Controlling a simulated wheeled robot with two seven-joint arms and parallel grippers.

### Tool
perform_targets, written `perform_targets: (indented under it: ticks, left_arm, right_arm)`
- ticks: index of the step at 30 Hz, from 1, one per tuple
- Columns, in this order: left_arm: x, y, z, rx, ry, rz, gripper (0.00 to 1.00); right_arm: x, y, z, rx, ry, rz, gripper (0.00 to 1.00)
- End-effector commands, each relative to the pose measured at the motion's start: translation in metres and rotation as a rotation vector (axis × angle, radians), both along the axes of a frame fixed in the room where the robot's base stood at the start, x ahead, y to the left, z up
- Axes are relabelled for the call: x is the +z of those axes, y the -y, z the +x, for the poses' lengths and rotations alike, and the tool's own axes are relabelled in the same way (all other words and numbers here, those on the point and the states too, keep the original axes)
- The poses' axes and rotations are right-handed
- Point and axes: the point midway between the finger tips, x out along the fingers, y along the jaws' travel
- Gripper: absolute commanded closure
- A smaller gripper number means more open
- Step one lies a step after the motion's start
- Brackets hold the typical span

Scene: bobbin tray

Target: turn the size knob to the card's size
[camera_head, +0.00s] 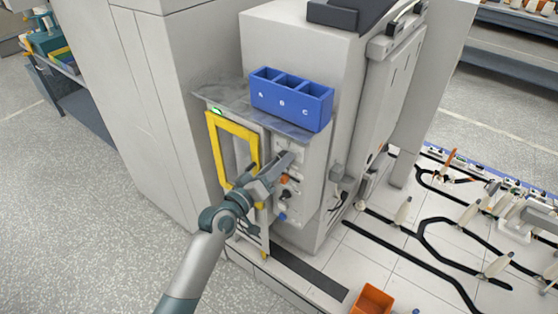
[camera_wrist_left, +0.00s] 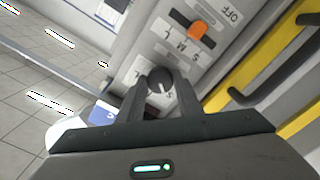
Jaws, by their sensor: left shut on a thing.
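My left gripper (camera_head: 288,159) reaches the grey control panel on the front of the machine. In the left wrist view its two dark fingers (camera_wrist_left: 159,88) are closed on either side of a round dark knob (camera_wrist_left: 160,79) with a light pointer mark. Letters are printed around this knob; an S shows near its lower right side. The fingers hide part of the dial. An orange knob (camera_wrist_left: 201,31) sits beside it, with small letters and the word OFF near it. I cannot pick out the size card. My right gripper is not in view.
A blue bin (camera_head: 291,98) marked A, B, C stands on a shelf above the panel. A yellow frame (camera_head: 217,150) is just left of the panel. A dark knob (camera_head: 286,195) sits lower down. An orange box (camera_head: 371,300) lies at the lower right.

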Motion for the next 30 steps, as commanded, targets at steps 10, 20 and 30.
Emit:
perform_targets:
  ticks: [10,20,30]
  left_arm:
    - [0.0012,-0.0002,0.0003,0.001,-0.075,-0.106,0.9]
    - [0.0009,-0.0004,0.0004,0.001,-0.081,-0.115,0.9]
    - [0.0006,-0.0003,0.0002,0.001,-0.082,-0.114,0.49]
  right_arm:
    - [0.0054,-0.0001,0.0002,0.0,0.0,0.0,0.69]
    - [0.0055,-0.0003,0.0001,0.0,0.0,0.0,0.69]
    - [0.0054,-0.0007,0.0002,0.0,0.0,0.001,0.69]
